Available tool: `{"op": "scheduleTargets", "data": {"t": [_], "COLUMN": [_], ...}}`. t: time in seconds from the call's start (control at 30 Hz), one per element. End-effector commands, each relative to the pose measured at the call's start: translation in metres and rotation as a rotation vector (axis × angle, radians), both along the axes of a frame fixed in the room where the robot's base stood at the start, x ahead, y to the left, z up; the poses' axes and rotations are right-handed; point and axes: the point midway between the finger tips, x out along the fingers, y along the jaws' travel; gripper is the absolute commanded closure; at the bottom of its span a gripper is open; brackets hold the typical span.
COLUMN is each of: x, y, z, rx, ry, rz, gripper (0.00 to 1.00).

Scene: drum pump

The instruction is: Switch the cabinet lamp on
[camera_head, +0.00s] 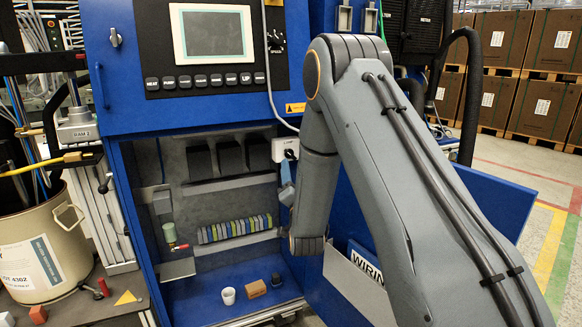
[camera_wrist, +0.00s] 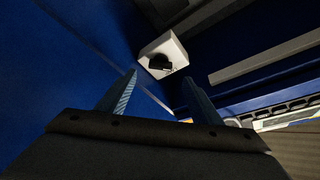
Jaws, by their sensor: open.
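The lamp switch is a white box (camera_head: 285,148) with a black rotary knob, on the upper right of the open blue cabinet (camera_head: 125,185); its small label appears to read LAMP. In the wrist view, the white box (camera_wrist: 177,48) and the black knob (camera_wrist: 159,62) lie just beyond the fingertips. My gripper (camera_wrist: 159,75) is open and empty, with its two blue fingers to either side of the knob's line, seemingly short of it. In the head view, my gripper (camera_head: 287,172) is just below the switch, partly hidden by my arm. I cannot tell the knob's setting.
The open cabinet door (camera_head: 480,205) stands to the right, behind my arm. Inside, a row of terminal blocks (camera_head: 235,228) sits above a floor with a white cup (camera_head: 228,295) and a brown block (camera_head: 256,289). A control panel (camera_head: 215,45) is above. A cable hangs past the switch.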

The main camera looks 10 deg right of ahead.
Motion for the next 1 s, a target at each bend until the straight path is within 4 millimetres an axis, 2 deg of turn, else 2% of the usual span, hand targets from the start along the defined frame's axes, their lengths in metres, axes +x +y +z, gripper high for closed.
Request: {"op": "scheduleTargets", "data": {"t": [0.53,0.7,0.93,1.0], "x": [0.066,0.073,0.073,0.073], "y": [-0.006,-0.007,-0.007,-0.007], "z": [0.02,0.022,0.022,0.022], "rx": [0.001,0.001,0.001,0.001], "ry": [-0.006,-0.005,-0.005,-0.004], "rz": [-0.001,-0.001,-0.001,0.0], "gripper": [0.41,0.41,0.41,0.52]}}
